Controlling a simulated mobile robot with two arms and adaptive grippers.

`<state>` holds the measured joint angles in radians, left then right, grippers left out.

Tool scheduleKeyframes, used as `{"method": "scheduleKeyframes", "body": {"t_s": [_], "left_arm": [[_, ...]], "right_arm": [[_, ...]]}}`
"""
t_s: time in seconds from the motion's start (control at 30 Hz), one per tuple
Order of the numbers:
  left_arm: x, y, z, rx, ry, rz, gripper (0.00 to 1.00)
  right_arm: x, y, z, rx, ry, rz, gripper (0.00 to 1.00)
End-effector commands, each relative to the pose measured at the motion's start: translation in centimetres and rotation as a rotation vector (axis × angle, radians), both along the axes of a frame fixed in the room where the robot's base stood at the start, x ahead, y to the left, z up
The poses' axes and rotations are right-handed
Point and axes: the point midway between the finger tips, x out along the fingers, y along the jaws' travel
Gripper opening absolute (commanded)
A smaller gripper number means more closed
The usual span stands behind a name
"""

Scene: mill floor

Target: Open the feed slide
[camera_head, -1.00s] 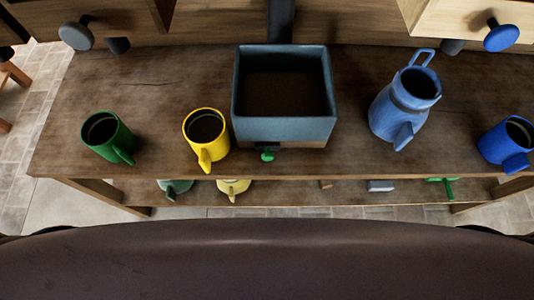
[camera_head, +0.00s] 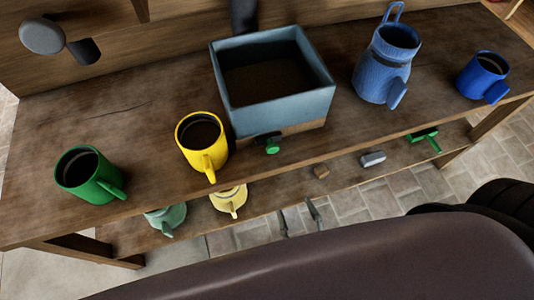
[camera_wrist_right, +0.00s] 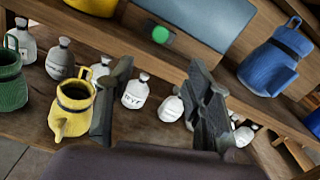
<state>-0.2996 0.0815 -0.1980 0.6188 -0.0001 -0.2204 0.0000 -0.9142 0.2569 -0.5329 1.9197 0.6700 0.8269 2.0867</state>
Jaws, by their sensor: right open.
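A blue-grey open box (camera_head: 285,111) with dark contents stands on the wooden bench. A small green knob (camera_head: 272,146) on a dark stub sticks out low at its front; I take this for the feed slide's handle. In the right wrist view the green knob (camera_wrist_right: 162,35) shows below the box (camera_wrist_right: 205,18). My right gripper (camera_head: 299,216) is below and in front of the bench's front edge, apart from the knob. In the right wrist view its two dark fingers (camera_wrist_right: 160,72) are spread with nothing held between them. My left gripper is not in view.
Green mug (camera_head: 88,176), yellow mug (camera_head: 201,141), blue jug (camera_head: 384,66) and blue mug (camera_head: 482,76) stand on the bench. The lower shelf holds a yellow pitcher (camera_wrist_right: 72,108) and several white bottles (camera_wrist_right: 136,91). A grey knob (camera_head: 41,36) is at upper left.

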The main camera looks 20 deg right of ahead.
Motion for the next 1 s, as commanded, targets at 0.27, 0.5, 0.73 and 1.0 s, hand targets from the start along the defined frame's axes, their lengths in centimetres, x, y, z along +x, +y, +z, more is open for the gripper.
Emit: {"method": "scheduleKeyframes", "body": {"t_s": [0.27, 0.5, 0.73, 1.0], "left_arm": [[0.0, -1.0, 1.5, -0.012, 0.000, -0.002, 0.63], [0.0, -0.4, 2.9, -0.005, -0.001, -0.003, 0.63], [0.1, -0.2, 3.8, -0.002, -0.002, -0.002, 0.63], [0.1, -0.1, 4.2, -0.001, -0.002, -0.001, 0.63]], "right_arm": [[4.9, 0.2, 0.4, -0.003, -0.006, -0.002, 0.47], [10.2, 0.4, 0.4, -0.005, -0.006, -0.001, 0.47], [14.6, 0.5, 0.3, -0.006, -0.003, 0.000, 0.47], [16.9, 0.6, 0.1, -0.007, -0.001, 0.002, 0.47]]}}
